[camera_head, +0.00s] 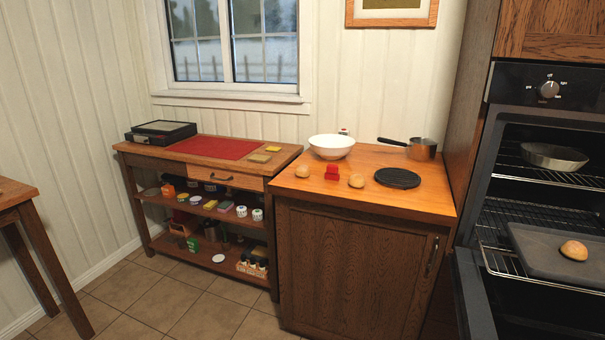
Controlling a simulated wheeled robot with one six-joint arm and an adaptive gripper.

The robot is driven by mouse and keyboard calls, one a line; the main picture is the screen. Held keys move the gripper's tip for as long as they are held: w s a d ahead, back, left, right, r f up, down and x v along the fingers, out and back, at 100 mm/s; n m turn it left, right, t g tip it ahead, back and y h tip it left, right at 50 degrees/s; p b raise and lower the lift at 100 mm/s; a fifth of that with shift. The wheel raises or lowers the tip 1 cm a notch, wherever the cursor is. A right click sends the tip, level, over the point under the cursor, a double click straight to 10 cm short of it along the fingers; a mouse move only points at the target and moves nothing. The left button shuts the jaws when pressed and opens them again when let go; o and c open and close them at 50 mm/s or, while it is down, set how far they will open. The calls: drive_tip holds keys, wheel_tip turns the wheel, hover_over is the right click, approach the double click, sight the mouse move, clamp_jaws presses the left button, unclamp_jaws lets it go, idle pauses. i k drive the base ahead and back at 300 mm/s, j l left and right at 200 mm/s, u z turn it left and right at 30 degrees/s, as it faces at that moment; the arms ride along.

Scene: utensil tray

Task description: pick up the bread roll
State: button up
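A third bread roll (573,250) lies on a dark baking tray (535,244) in the open oven at the right. My gripper is not in view, so its state does not show.
A shelved side table (270,184) with several small goods is at left. The oven door (470,295) hangs open. The floor in front is clear.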

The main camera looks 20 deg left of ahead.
sight(304, 171)
drive_tip(key=j, duration=0.4)
drive_tip(key=k+j+u, duration=0.1)
drive_tip(key=j, duration=0.25)
drive_tip(key=i+j+u, duration=0.1)
drive_tip(key=j, duration=0.25)
drive_tip(key=i+j+u, duration=0.1)
drive_tip(key=i+j, duration=0.15)
drive_tip(key=i+j+u, duration=0.1)
drive_tip(key=j, duration=0.3)
drive_tip(key=i+l+u, duration=0.1)
drive_tip(key=i, duration=0.3)
drive_tip(key=i+l+u, duration=0.1)
drive_tip(key=i, duration=0.3)
drive_tip(key=l, duration=0.1)
